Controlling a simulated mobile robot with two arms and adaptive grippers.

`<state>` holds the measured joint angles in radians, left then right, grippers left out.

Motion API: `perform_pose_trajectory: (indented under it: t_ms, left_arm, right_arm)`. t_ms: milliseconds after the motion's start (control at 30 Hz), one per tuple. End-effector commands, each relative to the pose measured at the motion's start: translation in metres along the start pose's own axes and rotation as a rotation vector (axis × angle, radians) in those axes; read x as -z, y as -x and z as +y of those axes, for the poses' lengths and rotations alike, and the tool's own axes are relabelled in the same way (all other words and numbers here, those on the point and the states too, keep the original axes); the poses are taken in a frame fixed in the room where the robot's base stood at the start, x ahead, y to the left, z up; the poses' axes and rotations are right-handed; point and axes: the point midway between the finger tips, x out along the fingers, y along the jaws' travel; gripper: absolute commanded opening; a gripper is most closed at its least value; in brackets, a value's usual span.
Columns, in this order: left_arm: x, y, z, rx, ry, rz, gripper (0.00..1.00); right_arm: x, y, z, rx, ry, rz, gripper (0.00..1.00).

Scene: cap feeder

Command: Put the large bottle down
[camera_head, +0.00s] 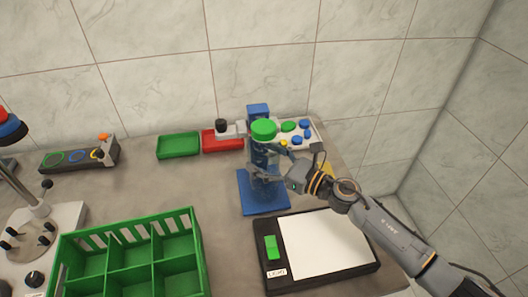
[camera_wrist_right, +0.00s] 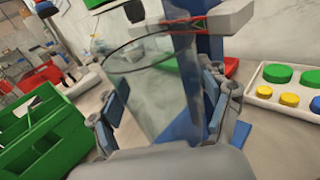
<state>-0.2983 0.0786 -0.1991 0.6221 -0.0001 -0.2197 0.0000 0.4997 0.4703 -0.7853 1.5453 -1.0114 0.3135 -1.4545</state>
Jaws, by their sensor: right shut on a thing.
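The large bottle (camera_head: 262,157) is clear and stands about upright over the base plate of a blue stand (camera_head: 250,200). Its wide clear body and rim fill the middle of the right wrist view (camera_wrist_right: 160,95). My right gripper (camera_head: 268,178) is shut around the bottle's sides, with a finger on each side in the wrist view (camera_wrist_right: 165,120). A green cap (camera_head: 264,130) shows at the bottle's top in the head view; I cannot tell whether it touches. The bottle's bottom is partly hidden, so contact with the plate is unclear. My left gripper is out of view.
A green divided crate (camera_head: 72,240) is at the front left. Green (camera_head: 178,146) and red (camera_head: 222,148) trays and a white cap tray (camera_head: 313,144) stand behind.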

Motion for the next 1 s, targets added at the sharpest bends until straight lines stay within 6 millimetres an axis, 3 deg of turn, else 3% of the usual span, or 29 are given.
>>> perform_pose_trajectory:
  t_ms: [367,400,500,933,1000]
  left_arm:
    - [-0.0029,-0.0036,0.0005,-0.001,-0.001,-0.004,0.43]
    - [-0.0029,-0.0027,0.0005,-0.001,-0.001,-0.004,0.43]
    - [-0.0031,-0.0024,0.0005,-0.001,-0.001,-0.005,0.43]
    - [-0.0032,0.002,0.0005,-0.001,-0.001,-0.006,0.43]
    - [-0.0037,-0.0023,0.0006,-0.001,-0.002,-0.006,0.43]
  right_arm:
    - [-0.0002,-0.0008,0.0002,-0.001,0.002,-0.007,0.14]
    - [0.003,0.0,0.0006,-0.001,0.0,0.0,0.83]
    - [0.0028,0.0,0.0006,-0.001,0.0,0.0,1.0]
    - [-0.0015,0.0,0.0005,-0.001,0.0,0.0,1.0]
    - [0.0026,0.008,0.0003,-0.001,0.0,0.002,1.0]
